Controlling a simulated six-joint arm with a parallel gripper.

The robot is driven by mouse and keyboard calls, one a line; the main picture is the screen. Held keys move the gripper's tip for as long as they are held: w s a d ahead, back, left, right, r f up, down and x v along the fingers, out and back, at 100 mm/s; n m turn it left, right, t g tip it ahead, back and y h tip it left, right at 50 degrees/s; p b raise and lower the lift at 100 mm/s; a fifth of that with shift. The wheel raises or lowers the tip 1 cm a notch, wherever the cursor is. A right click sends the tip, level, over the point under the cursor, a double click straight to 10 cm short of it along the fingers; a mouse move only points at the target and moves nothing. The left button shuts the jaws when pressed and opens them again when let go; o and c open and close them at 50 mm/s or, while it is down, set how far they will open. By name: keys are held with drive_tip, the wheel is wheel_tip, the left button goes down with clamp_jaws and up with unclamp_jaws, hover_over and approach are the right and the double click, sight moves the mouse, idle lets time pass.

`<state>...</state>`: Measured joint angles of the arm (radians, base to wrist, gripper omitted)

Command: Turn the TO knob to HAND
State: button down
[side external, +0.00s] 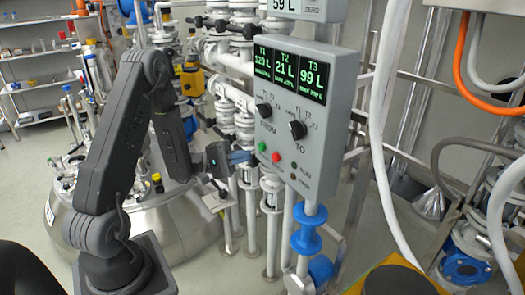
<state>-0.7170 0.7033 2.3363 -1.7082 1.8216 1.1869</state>
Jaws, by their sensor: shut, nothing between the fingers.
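The grey control box (312,165) stands right of centre. The TO knob (297,129) is a black rotary knob on its front, at the right above the word TO. Small position marks surround it, but which one it points at is too small to tell. A similar black knob (264,110), the FROM knob, sits to its upper left. My gripper (242,157) has blue fingertips, is shut and empty, and is left of the box's lower front, close to the green button in the picture. It is apart from the TO knob, lower and to its left.
A green button (262,147) and a red button (275,157) sit below the knobs. Screens for T1, T2 and T3 (290,72) are above. A steel vessel (130,225) and pipes with valves stand behind my arm. A pale hose (381,120) hangs right of the box.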

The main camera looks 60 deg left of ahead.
sight(298, 138)
drive_tip(key=w+d+r, duration=0.2)
drive_tip(key=w+d+r+n+t, duration=0.1)
drive_tip(key=w+d, duration=0.1)
drive_tip(key=d, duration=0.1)
drive_tip(key=w+d+r+n, duration=0.1)
drive_tip(key=w+d+r, duration=0.1)
drive_tip(key=w, duration=0.1)
drive_tip(key=shift+d+r+t, duration=0.25)
drive_tip(key=shift+r+t, duration=0.05)
drive_tip(key=shift+t, duration=0.1)
drive_tip(key=shift+d+r, duration=0.3)
drive_tip(key=shift+d, duration=0.2)
